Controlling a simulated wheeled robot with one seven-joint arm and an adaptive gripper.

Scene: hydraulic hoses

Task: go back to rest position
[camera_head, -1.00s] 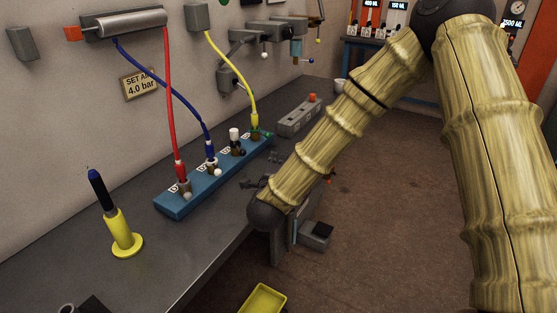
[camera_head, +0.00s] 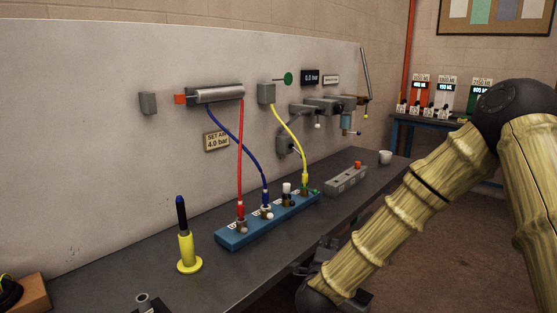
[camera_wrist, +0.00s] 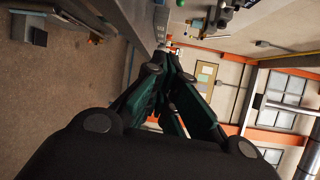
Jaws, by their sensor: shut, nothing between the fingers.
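My gripper (camera_wrist: 172,60) shows in the wrist view, its dark green fingers closed together with nothing between them. It points out into the room, with the bench edge and the floor beyond it. In the head view my bamboo-textured arm is folded at the right, and the gripper itself cannot be made out clearly there. The blue manifold block (camera_head: 268,219) sits on the bench (camera_head: 225,278). A red hose (camera_head: 241,160), a blue hose (camera_head: 238,152) and a yellow hose (camera_head: 291,132) run down to it from the wall.
A yellow stand with a dark blue-tipped tool (camera_head: 186,245) is upright on the bench. A blue table (camera_head: 425,122) with displays is at the far right. Open floor lies right of the bench.

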